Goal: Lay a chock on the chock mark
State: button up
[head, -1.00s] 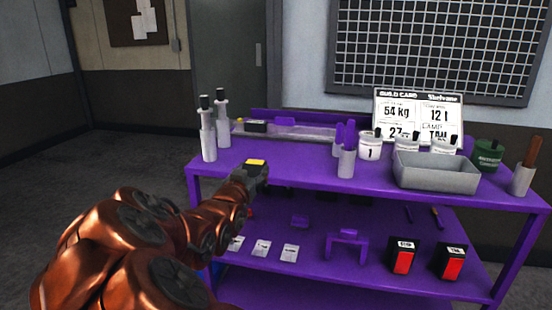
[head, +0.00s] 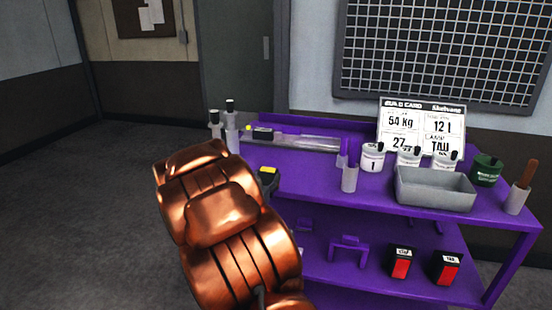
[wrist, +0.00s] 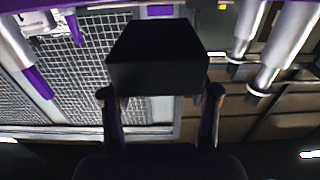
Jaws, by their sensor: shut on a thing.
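My gripper (wrist: 160,93) is shut on a black block, the chock (wrist: 155,62), with one finger at each side of it in the wrist view. In the head view a dark piece with a yellow top (head: 268,176) shows past my arm, over the purple bench's left end. I cannot tell whether it is the chock or part of my gripper. My arm hides the rest of the gripper and the bench's front left. I cannot make out a chock mark.
The purple bench (head: 300,180) holds white-and-grey cylinders (head: 232,130) at left and a long grey tray (head: 300,143) with a dark block behind. Cups, a grey bin (head: 435,187) and a build card (head: 421,125) stand right. Bare purple top shows mid-bench.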

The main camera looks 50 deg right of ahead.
jog(key=x, duration=0.8)
jog(key=shift+r+p, duration=0.1)
jog(key=shift+p, duration=0.2)
jog(key=shift+x, duration=0.75)
jog(key=shift+p+x, duration=0.3)
jog(key=shift+x, duration=0.75)
jog(key=shift+d, duration=0.35)
jog(key=shift+a+f, duration=0.1)
jog(key=shift+f, duration=0.75)
jog(key=shift+f, duration=0.1)
jog(key=o, duration=1.4)
jog(key=b+v, duration=0.2)
jog(key=v, duration=1)
